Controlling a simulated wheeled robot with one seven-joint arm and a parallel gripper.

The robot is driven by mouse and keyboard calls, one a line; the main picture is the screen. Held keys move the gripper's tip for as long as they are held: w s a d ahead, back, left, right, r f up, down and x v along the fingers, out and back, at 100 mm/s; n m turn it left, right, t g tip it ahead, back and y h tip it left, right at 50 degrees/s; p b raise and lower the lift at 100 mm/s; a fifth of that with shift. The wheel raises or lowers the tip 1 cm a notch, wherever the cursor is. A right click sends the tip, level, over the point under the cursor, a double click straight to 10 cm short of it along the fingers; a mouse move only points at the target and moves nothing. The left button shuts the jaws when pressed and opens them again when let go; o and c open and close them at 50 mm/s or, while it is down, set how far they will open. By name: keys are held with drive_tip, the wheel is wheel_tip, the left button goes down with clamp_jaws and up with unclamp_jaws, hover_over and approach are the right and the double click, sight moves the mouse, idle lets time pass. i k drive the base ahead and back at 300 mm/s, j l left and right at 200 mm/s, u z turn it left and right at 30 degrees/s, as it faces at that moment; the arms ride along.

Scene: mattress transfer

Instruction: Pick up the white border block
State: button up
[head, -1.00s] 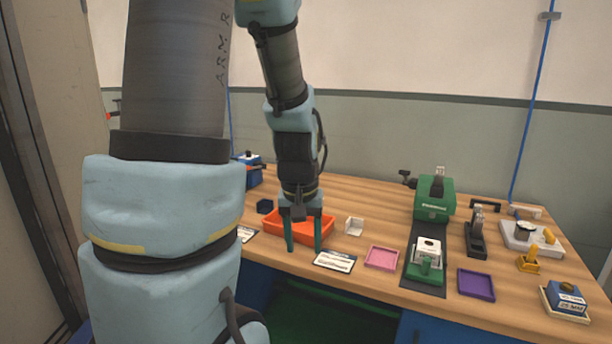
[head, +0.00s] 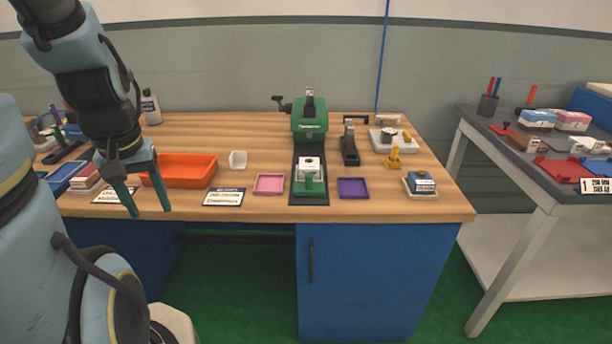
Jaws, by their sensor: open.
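Another white piece (head: 309,164) with a dark spot on top sits in the green fixture at the table's middle. I cannot tell for certain which one is the white border block. My gripper (head: 150,211) points down at the left, its two green fingers apart and nothing between them. It appears in front of the orange tray's left end, left of both white pieces.
The orange tray (head: 187,171), a label card (head: 224,198), a pink tray (head: 269,184) and a purple tray (head: 353,188) lie along the front. A green machine (head: 310,125) stands behind the fixture. A grey table (head: 545,180) with boxes stands at right.

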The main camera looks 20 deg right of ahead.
sight(304, 167)
drive_tip(key=l+u, duration=0.1)
drive_tip(key=l, duration=0.3)
drive_tip(key=k+l+u, duration=0.15)
drive_tip(key=l, duration=0.25)
drive_tip(key=l+u, duration=0.1)
drive_tip(key=l, duration=0.3)
drive_tip(key=k+l+u, duration=0.15)
drive_tip(key=l, duration=0.2)
drive_tip(key=l+u, duration=0.1)
drive_tip(key=l, duration=0.25)
drive_tip(key=k+l+u, duration=0.1)
drive_tip(key=l, duration=0.25)
drive_tip(key=k+l, duration=0.05)
drive_tip(key=k, duration=0.05)
